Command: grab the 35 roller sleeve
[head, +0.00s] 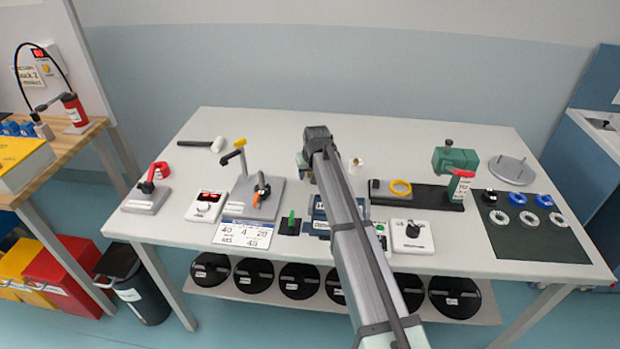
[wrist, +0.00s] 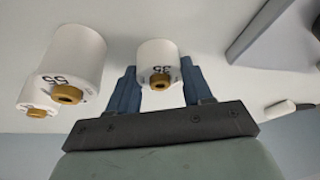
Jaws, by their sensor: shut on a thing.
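The 35 roller sleeve (wrist: 158,52) is white with a brass-coloured core and a dark "35" on its side. My gripper (wrist: 158,75) is shut on it, with one blue finger on each side in the wrist view. In the head view my arm hides the sleeve, and only a bit of blue finger shows at my gripper (head: 303,160). A larger white sleeve marked 55 (wrist: 82,52) stands to the left in the wrist view, apart from my fingers. Another white sleeve (wrist: 36,92) is beside it, its mark unreadable.
A grey stand with a yellow-tipped lever (head: 262,198) is left of my gripper. A black-handled white roller (head: 215,143) lies at the back left. The back middle is mostly clear.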

